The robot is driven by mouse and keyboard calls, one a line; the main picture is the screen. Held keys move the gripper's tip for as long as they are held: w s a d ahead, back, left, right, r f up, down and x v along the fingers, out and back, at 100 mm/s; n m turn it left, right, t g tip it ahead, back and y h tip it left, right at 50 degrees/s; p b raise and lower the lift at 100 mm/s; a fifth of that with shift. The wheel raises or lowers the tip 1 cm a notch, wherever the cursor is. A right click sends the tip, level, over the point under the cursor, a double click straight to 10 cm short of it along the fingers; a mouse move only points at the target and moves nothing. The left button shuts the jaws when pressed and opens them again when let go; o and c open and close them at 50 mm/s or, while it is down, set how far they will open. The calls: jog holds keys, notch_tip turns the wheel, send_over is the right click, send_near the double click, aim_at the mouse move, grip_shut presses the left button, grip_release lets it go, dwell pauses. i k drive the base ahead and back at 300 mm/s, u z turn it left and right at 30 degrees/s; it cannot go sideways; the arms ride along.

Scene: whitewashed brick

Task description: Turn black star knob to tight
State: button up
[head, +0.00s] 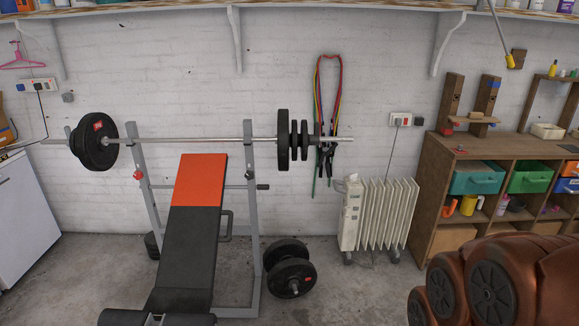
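I cannot make out a clear black star knob. A small black knob-like end (263,187) sticks out to the right of the weight bench's right upright, on a thin horizontal bar; its exact shape is too small to tell. A small red knob (138,175) is on the left upright. The weight bench (190,240) has a black pad with a red upper part and grey uprights. A barbell (200,139) rests across them with black plates at both ends. My gripper is not in view; copper-coloured arm links of mine fill the lower right corner.
A white oil heater (385,215) stands right of the bench. Black dumbbell plates (290,272) lie on the floor between them. Coloured bands (340,85) hang on the wall. A wooden shelf unit (430,195) is at right, a white cabinet (25,215) at left.

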aim_at(248, 175)
jog(key=z, duration=0.05)
jog(key=i, duration=1)
jog(key=u, duration=1.05)
jog(key=i, duration=0.75)
jog(key=u, duration=0.85)
